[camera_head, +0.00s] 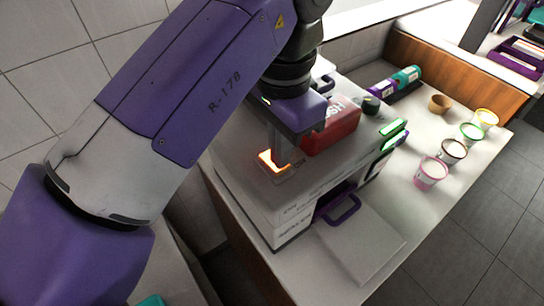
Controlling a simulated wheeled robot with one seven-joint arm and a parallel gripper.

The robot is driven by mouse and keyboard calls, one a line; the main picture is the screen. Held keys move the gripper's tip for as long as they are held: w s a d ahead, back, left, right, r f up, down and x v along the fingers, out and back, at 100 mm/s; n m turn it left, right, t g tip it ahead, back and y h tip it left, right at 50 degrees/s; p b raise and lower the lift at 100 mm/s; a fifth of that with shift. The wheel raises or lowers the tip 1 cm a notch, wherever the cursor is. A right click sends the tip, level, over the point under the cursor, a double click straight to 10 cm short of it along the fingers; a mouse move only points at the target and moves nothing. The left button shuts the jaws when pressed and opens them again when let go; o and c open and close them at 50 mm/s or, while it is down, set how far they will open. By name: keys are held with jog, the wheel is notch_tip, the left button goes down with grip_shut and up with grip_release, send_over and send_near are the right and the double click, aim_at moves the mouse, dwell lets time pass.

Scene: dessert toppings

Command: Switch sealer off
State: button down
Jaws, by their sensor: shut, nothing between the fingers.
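The sealer (250,190) is a pale box-shaped machine on the counter. An orange-lit switch (267,166) glows on its top face, near the left edge. My gripper (279,163) points down at the switch with its fingers together and empty. The fingertips are right beside the lit part and cover some of it; I cannot tell whether they touch it. A red block with white lettering (331,127) sits on the sealer just right of my gripper. A green-lit panel (393,133) shows at the sealer's right side.
A purple handle (337,208) and a flat pale tray (362,243) project from the sealer's front. Several cups, including a pink one (431,174), stand on the counter (440,215) at the right. Purple and teal rolls (395,82) lie behind. My arm crosses the left side.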

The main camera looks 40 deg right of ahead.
jog(key=shift+f, duration=0.45)
dwell(0.3)
notch_tip(320, 180, up, 7)
jog(key=p, duration=0.6)
jog(key=shift+r, duration=0.1)
dwell(0.6)
